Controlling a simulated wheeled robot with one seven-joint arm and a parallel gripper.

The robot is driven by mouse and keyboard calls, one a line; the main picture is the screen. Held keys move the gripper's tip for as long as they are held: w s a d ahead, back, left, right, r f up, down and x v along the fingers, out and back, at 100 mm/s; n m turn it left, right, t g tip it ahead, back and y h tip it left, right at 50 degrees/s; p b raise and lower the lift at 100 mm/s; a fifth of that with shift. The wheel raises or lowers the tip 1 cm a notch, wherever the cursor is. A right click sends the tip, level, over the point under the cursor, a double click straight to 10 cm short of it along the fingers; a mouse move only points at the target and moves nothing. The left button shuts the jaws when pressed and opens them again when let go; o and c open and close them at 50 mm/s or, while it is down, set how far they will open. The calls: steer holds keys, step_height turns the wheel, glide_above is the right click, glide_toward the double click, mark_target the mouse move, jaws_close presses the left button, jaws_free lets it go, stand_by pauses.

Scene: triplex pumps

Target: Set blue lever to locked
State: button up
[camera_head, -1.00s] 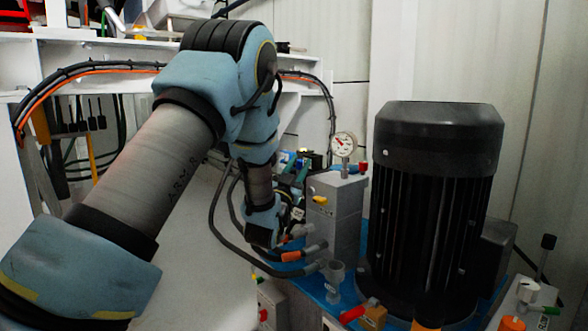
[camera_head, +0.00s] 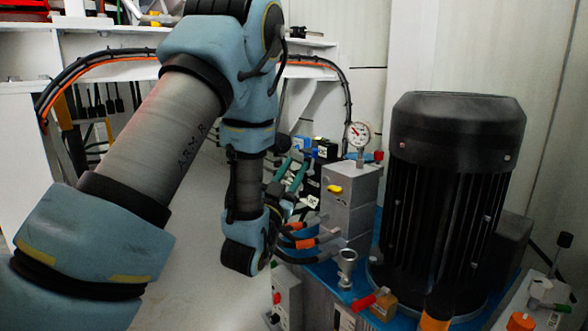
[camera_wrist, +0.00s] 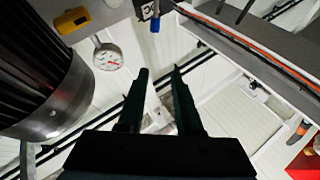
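A small blue handle (camera_wrist: 155,22), which looks like the blue lever, shows at the top of the wrist view, beyond my fingertips. Its pivot and its setting cannot be told. In the head view, blue parts (camera_head: 300,144) show behind my gripper, but I cannot tell whether the lever is among them. My gripper (camera_wrist: 159,73) has two dark green fingers, spread apart with nothing between them. In the head view my gripper (camera_head: 298,158) points up and away, left of the grey pump block (camera_head: 349,205), apart from it.
A pressure gauge (camera_head: 359,134) stands on the pump block, which bears a yellow lever (camera_head: 335,189). A large black motor (camera_head: 452,190) stands to the right. Hoses with orange bands (camera_head: 306,243) run close to my wrist. A red-handled valve (camera_head: 365,301) sits in front.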

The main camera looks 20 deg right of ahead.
mark_target(313, 160)
steer(key=shift+w+n+p, duration=0.25)
steer(key=shift+n+p, duration=0.05)
steer(key=shift+p, duration=0.25)
steer(key=shift+c, duration=1.4)
steer(key=w+n+p, duration=0.1)
steer(key=n+p, duration=0.1)
steer(key=f+n+y+p, duration=0.1)
steer(key=n+p, duration=0.1)
steer(key=w+n+y+p, duration=0.1)
steer(key=n+p, duration=0.1)
steer(key=shift+w+a+f+g, duration=0.35)
steer(key=shift+f+g, duration=0.05)
jaws_close()
steer(key=w+d+r+n+p, duration=0.1)
steer(key=w+d+n+p, duration=0.1)
steer(key=n, duration=0.2)
steer(key=w+d+r+n+p, duration=0.1)
steer(key=w+d+n+p, duration=0.1)
steer(key=d+n+p, duration=0.1)
steer(key=w+d+r+n+g+p, duration=0.1)
steer(key=w+d+n+p, duration=0.1)
steer(key=w+n+p, duration=0.1)
steer(key=shift+d+n+y, duration=0.25)
steer(key=shift+n+y, duration=0.15)
steer(key=shift+n, duration=0.5)
steer(key=shift+s+d+f, duration=0.2)
steer(key=shift+s+d, duration=0.05)
steer(key=shift+s, duration=0.45)
